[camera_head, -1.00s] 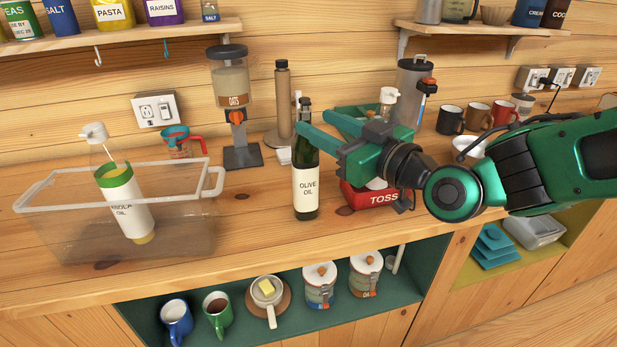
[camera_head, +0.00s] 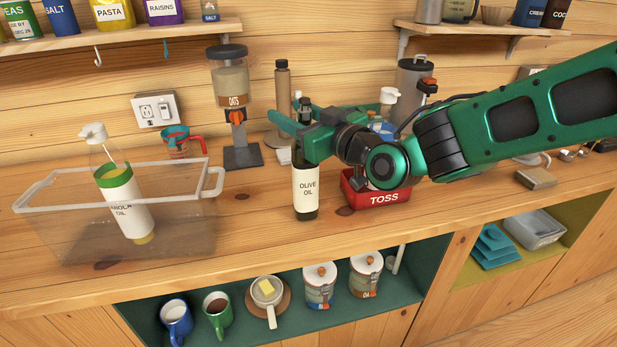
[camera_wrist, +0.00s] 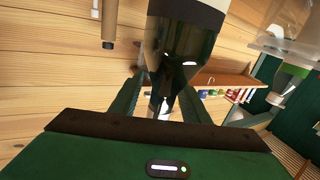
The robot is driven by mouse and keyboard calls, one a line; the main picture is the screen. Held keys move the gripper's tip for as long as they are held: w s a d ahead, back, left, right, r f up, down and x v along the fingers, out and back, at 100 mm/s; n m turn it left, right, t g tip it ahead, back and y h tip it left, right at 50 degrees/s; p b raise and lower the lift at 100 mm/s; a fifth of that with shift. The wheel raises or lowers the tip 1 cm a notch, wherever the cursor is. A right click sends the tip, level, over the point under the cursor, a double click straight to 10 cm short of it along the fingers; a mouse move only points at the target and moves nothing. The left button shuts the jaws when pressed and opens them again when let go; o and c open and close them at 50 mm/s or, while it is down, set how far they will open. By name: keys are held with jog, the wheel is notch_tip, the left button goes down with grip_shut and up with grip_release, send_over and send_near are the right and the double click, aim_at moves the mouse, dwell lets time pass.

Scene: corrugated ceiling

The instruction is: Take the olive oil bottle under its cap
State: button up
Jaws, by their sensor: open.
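The olive oil bottle (camera_head: 306,190), dark with a white label, stands upright on the counter. My gripper (camera_head: 293,118) is open at the height of its neck, with one finger to either side. Part of the bottle's shoulder is hidden behind the gripper in the head view; its dark cap shows above. In the wrist view the bottle (camera_wrist: 182,48) appears upside down, its neck between the open fingers (camera_wrist: 163,100). I cannot tell whether either finger touches the glass.
A clear bin (camera_head: 75,190) holding a canola oil bottle (camera_head: 121,200) stands at the left. An oats dispenser (camera_head: 232,95) and a wooden mill (camera_head: 282,90) stand behind. A red TOSS box (camera_head: 384,197) is close on the right. The counter in front is clear.

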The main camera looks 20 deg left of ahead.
grip_shut()
jog(key=shift+r, duration=0.1)
dwell(1.3)
